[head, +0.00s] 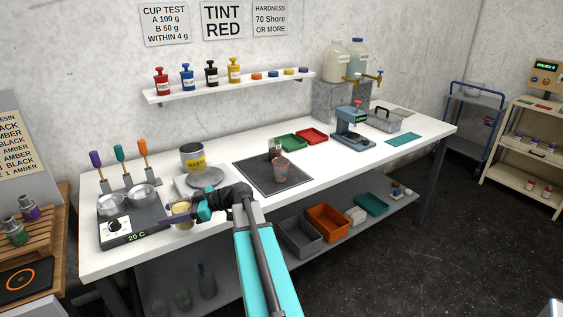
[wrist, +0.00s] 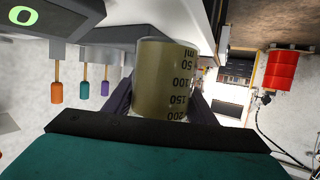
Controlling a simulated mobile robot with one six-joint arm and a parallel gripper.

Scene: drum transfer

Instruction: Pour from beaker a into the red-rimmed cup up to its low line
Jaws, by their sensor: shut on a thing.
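My gripper (head: 184,217) is shut around a clear beaker (head: 182,207) of yellowish-olive liquid, beside the hotplate at the left of the bench. In the wrist view the beaker (wrist: 164,78) sits between my two dark fingers, with black ml marks facing the camera. It looks about upright; whether its base touches the bench is hidden. No letter shows on it. The red-rimmed cup (head: 281,169) stands on the dark square mat (head: 255,179), right of my gripper and apart from it. Its low line is too small to make out.
The hotplate (head: 118,229) with metal pans is at left. A waste can (head: 192,158) and round grey plate (head: 205,178) stand behind my gripper. A small container (head: 274,147) stands just behind the cup. Red (head: 312,136) and green trays lie further back.

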